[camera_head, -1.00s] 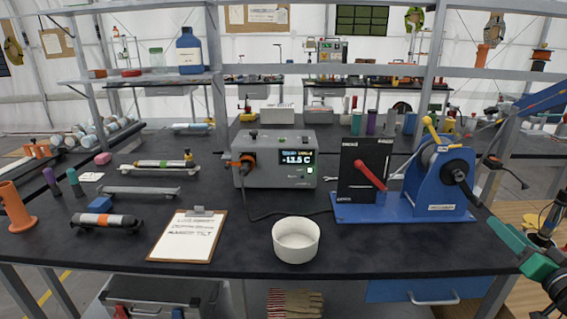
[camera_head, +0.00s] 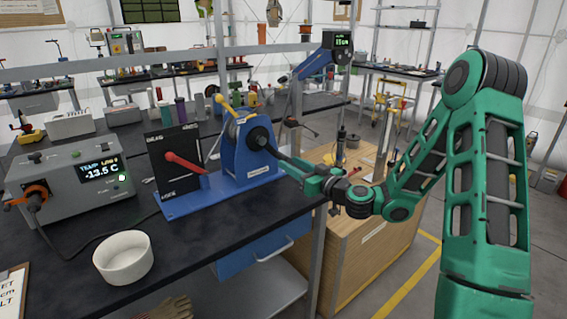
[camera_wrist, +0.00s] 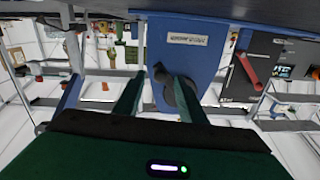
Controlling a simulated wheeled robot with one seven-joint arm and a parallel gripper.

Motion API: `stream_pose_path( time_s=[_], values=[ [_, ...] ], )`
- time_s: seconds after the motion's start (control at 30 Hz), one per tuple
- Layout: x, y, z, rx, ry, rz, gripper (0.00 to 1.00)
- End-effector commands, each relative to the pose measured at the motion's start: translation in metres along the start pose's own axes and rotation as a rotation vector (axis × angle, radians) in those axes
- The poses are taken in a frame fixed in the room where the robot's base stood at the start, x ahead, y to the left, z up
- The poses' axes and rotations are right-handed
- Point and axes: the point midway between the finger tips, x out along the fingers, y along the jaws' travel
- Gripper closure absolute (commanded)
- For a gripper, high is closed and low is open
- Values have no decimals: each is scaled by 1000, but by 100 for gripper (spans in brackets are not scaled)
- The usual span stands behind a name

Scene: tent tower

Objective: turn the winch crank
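The winch (camera_head: 238,160) is a blue stand with a drum and a yellow lever on top, fixed to a blue base. Its black crank (camera_head: 261,141) is on the right side, with the arm slanting down to the right. My gripper (camera_head: 291,168) is at the crank's lower end; from the head view I cannot tell whether they touch. In the wrist view, upside down, the winch (camera_wrist: 180,28) and crank (camera_wrist: 172,86) are ahead. My gripper's fingers (camera_wrist: 158,95) are spread apart, and the crank lies by the right finger, not clearly clasped.
A black panel with a red lever (camera_head: 184,163) shares the blue base. A grey temperature box (camera_head: 72,180) and white bowl (camera_head: 123,258) are to the left. A wooden cabinet (camera_head: 350,260) stands below my arm. A small display (camera_head: 342,41) reads about 15 cm.

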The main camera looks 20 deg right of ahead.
Motion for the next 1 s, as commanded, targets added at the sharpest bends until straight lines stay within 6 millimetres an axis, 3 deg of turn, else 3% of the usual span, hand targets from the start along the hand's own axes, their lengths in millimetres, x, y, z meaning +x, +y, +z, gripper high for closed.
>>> stream_pose_path(
  time_s=[0.1, 0.3, 0.63, 0.67, 0.8, 1.0],
  values=[
    [18, -1, -1, -2, 2, -1, 63],
    [35, 0, -1, 0, 1, 0, 63],
    [38, 0, 0, 2, 1, 2, 63],
    [38, 0, 0, 2, 1, 2, 65],
    [38, 0, 0, 2, 1, 2, 99],
    [38, 0, 1, 17, 1, 2, 100]
  ],
)
